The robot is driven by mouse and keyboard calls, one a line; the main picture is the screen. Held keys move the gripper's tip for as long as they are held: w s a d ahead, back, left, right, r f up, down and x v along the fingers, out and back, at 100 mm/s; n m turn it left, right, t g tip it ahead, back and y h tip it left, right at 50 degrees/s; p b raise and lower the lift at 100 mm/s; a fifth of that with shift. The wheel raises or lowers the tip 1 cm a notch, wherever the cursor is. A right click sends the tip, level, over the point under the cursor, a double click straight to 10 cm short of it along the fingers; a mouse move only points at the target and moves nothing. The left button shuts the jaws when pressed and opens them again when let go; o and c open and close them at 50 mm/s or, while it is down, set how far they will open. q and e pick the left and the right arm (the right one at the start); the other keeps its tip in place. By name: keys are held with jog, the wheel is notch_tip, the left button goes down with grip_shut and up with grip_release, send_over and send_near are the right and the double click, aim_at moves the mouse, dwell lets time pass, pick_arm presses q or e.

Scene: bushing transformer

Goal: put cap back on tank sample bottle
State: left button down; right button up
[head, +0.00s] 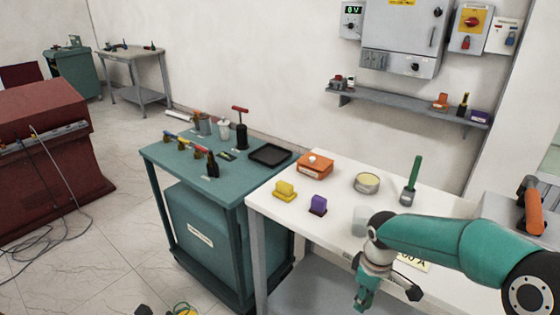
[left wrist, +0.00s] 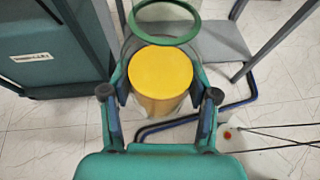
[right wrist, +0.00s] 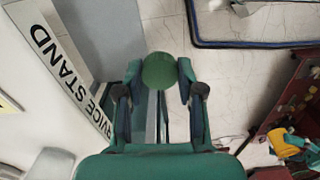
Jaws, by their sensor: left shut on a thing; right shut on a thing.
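My left gripper (left wrist: 160,78) is shut on the tank sample bottle (left wrist: 161,94). The bottle is clear with yellow contents and has an open green rim at its top. My right gripper (right wrist: 159,76) is shut on a round green cap (right wrist: 160,70), seen face-on between the fingertips. In the head view the right gripper (head: 364,297) hangs in front of the white bench, and the cap does not show clearly there. The cap is apart from the bottle. In the head view only a cut-off yellow and teal patch shows at the bottom edge, probably the left gripper and bottle.
The white bench (head: 334,208) carries a yellow block, a purple block, an orange box, a round tin and a green-handled tool. The teal cart (head: 185,178) beside it holds several tools and a black tray. A red cabinet (head: 45,150) stands left. Open floor lies between.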

pick_arm(q)
jog(key=shift+s+d+r+m+g+h, duration=0.3)
jog(key=shift+d+r+m+g+h, duration=0.3)
jog(key=shift+d+r, duration=0.3)
pick_arm(e)
jog(key=m, duration=0.3)
jog(key=w+m, duration=0.1)
jog(key=m, duration=0.2)
jog(key=shift+w+a+f, duration=0.1)
jog(key=shift+w+a, duration=0.05)
jog(key=shift+a, duration=0.05)
pick_arm(q)
jog(key=shift+r+m, duration=0.25)
jog(key=shift+m, duration=0.05)
pick_arm(e)
jog(key=m, duration=0.3)
jog(key=shift+w, duration=0.15)
pick_arm(q)
jog(key=shift+d, duration=0.15)
jog(key=w+d+f+m+g+h, duration=0.1)
jog(key=d+m+g, duration=0.3)
jog(key=d, duration=0.3)
jog(key=w+d+f+m+g+h, duration=0.1)
jog(key=d+m+g, duration=0.3)
jog(key=d, duration=0.4)
jog(key=shift+g+h, duration=0.3)
jog(key=shift+g, duration=0.4)
jog(key=shift+d, duration=0.1)
